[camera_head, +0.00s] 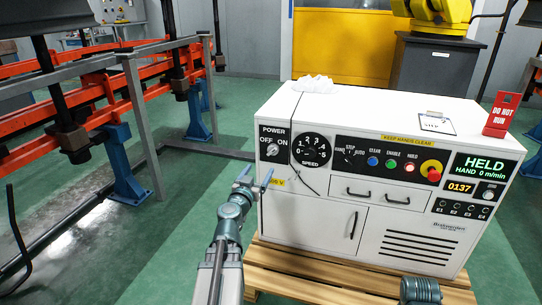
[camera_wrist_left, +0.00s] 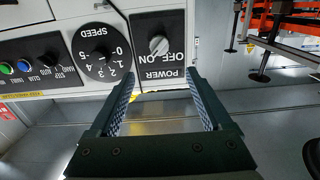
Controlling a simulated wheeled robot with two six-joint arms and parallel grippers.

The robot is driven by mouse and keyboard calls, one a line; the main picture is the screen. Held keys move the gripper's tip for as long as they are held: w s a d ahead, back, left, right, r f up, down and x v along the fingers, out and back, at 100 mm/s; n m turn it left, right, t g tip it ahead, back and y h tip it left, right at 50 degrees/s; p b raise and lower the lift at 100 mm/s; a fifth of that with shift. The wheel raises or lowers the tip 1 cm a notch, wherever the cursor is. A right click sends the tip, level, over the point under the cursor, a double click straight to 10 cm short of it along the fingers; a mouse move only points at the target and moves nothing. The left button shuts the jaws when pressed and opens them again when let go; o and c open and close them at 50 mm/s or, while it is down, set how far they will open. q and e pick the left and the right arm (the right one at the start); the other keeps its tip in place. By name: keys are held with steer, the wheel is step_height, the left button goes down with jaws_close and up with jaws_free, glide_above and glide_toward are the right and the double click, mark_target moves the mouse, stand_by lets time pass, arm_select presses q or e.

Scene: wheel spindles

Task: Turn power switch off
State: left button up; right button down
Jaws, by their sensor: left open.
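The power switch (camera_head: 272,150) is a pale rotary knob on a black plate marked POWER, OFF and ON, at the upper left of the white cabinet's front. Its knob looks tilted, but I cannot tell surely which label it points to. In the left wrist view the switch (camera_wrist_left: 158,45) shows upside down, just beyond the fingertips. My left gripper (camera_head: 255,177) is open and empty, in front of the cabinet and below the switch. In the wrist view its fingers (camera_wrist_left: 160,78) are spread apart, not touching the knob.
The speed dial (camera_head: 311,149) sits right of the switch, then small buttons and a red emergency stop (camera_head: 431,170). The white cabinet (camera_head: 310,225) stands on a wooden pallet (camera_head: 285,278). Orange rails (camera_head: 90,65) stand left. Green floor is open between them.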

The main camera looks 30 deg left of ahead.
mark_target(270, 152)
arm_select(q)
steer(key=x, duration=1.3)
steer(key=shift+w, duration=0.4)
jaws_close()
steer(key=n, duration=0.4)
steer(key=shift+a, duration=0.1)
steer(key=n, duration=0.4)
steer(key=shift+s+n, duration=0.1)
steer(key=shift+n, duration=0.3)
steer(key=n, duration=0.4)
steer(key=shift+a+f, duration=0.1)
steer(key=shift+f, duration=0.05)
steer(key=shift+n, duration=2.5)
